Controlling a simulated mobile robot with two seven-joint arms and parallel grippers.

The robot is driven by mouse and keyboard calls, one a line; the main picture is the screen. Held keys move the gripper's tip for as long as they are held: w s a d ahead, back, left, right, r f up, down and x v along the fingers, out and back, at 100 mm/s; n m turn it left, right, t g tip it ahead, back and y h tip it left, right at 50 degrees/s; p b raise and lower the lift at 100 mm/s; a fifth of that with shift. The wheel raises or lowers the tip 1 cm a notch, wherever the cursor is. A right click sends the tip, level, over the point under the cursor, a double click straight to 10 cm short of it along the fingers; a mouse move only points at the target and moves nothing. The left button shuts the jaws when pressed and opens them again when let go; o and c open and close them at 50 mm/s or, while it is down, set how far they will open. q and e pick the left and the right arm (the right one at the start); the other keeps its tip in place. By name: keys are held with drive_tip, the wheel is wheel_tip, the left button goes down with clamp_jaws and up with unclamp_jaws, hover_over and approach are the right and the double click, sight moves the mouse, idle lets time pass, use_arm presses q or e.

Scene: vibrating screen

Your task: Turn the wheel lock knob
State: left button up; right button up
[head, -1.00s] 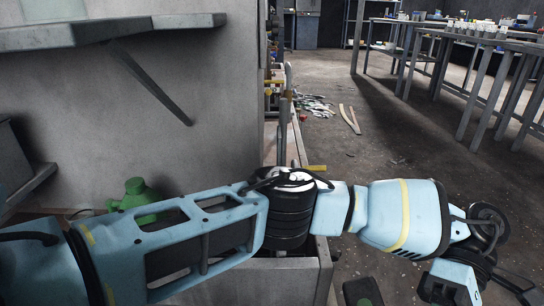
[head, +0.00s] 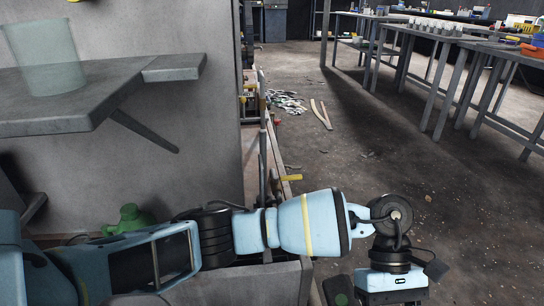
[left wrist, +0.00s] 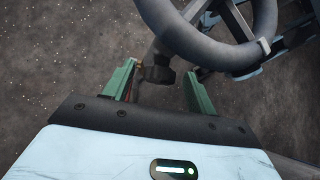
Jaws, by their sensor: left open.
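In the left wrist view, a dark grey handwheel (left wrist: 222,48) curves across the top, with a spoke and bar under it. A small dark knob (left wrist: 158,70), which looks like the lock knob, shows beneath the wheel rim. My left gripper (left wrist: 160,72) is open, its two green fingers apart. The knob shows in the gap between the fingertips; I cannot tell whether it is between them in depth or beyond. No finger is seen touching it. In the head view my left arm reaches across to the right; its fingers, the wheel and the knob are not visible. My right gripper is not in view.
A grey wall with a shelf (head: 95,100) and a translucent container (head: 41,55) stands left. A metal frame with a yellow handle (head: 291,178) lies beyond my arm. Workbenches (head: 450,40) line the right. The floor (head: 400,165) between is mostly clear, with scraps farther back.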

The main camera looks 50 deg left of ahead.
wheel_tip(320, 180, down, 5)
drive_tip(key=b, duration=0.6)
use_arm(q)
drive_tip(key=s+a+r+m+t+h+p, duration=0.1)
drive_tip(key=s+a+m+t+h+p, duration=0.1)
drive_tip(key=a+m+t+h, duration=0.55)
drive_tip(key=s+a+f+m+t+y+p, duration=0.3)
drive_tip(key=s+f+m+t+y, duration=0.2)
drive_tip(key=s+f+m, duration=0.2)
drive_tip(key=s+a+f+m+t+y+p, duration=0.4)
drive_tip(key=s+f+m, duration=0.4)
drive_tip(key=s+m, duration=0.3)
drive_tip(key=shift+s+a+t+y, duration=0.15)
drive_tip(key=shift+s+t+y, duration=0.5)
drive_tip(key=shift+s+t, duration=0.25)
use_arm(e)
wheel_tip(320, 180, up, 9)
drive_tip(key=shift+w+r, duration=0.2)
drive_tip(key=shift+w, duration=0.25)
